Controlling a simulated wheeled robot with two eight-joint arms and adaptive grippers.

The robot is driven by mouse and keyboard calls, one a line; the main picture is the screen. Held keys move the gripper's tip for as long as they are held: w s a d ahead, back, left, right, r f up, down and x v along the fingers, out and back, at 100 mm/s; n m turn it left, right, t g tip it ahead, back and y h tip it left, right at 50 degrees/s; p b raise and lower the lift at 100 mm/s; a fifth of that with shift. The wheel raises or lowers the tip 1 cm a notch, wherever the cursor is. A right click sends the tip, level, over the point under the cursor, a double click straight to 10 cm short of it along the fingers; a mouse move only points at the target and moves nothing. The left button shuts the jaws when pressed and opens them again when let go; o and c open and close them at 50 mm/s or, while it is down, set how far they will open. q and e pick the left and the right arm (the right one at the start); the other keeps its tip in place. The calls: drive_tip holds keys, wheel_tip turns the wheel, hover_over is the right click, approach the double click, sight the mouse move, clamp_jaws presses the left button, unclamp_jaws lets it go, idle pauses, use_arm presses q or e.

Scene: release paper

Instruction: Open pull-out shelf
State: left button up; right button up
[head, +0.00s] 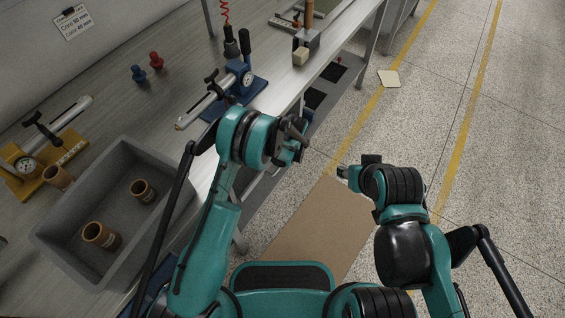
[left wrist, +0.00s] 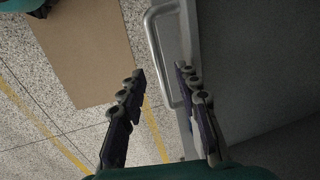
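A silver bar handle (left wrist: 157,45) stands out from a grey panel (left wrist: 250,60), seemingly the shelf front, in the left wrist view. My left gripper (left wrist: 160,72) is open, its fingers to either side of the handle's line; I cannot tell whether they reach around it, and no grip shows. In the head view my left gripper (head: 297,140) is at the workbench's front edge, and the handle is hidden there. My right gripper (head: 352,171) is over the floor to the right, away from the bench; its finger opening is unclear.
A workbench (head: 110,95) carries a grey bin (head: 75,225) with brown cores, a blue gauge fixture (head: 235,85) and a yellow one (head: 35,165). A brown board (head: 315,230) lies below my arms. The floor (head: 480,130) at right is mostly clear.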

use_arm(q)
drive_tip(key=shift+w+a+f, duration=0.1)
drive_tip(key=shift+a+f, duration=0.1)
drive_tip(key=shift+f, duration=0.8)
use_arm(e)
drive_tip(key=shift+f, duration=0.4)
use_arm(q)
clamp_jaws()
drive_tip(key=shift+d, duration=0.1)
